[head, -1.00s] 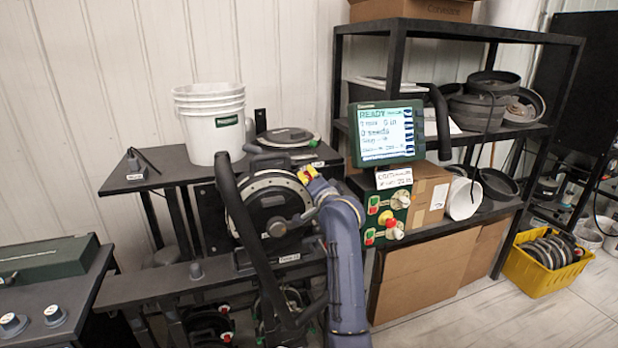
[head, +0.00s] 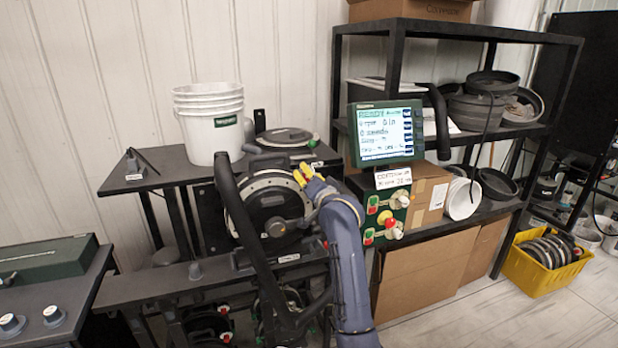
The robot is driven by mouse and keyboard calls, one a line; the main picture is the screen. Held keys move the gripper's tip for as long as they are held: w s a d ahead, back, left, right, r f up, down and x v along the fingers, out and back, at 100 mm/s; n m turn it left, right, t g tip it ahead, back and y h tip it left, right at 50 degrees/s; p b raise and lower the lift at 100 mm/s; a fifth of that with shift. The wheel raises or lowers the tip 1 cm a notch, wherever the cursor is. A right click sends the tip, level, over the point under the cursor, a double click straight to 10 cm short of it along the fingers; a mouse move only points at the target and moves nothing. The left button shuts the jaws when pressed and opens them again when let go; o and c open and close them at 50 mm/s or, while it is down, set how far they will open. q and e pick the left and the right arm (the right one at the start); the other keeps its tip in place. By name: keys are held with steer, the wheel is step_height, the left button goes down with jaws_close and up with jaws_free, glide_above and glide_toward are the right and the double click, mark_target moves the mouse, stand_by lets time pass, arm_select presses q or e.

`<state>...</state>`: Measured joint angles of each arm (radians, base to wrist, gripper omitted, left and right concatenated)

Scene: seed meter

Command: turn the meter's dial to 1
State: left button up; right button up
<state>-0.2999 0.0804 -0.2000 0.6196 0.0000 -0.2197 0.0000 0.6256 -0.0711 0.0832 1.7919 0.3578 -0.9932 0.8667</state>
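The seed meter (head: 268,200) is a round black housing with a pale ring, mounted on a dark frame. One blue-grey arm of mine, seemingly the right, rises from the bottom of the head view. Its yellow-tipped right gripper (head: 314,186) is at the meter's upper right rim, next to a small red and yellow part (head: 301,177). The fingers are too small and overlapped to tell open from shut, or whether they touch that part. The dial's number marks cannot be read and may be hidden by the gripper. My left gripper is not seen.
A black hose (head: 243,240) crosses the meter's front. A monitor (head: 386,133) and a green switch box (head: 387,212) stand to its right.

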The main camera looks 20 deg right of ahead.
steer(key=s, duration=1.2)
steer(key=shift+d, duration=0.25)
steer(key=shift+f, duration=0.1)
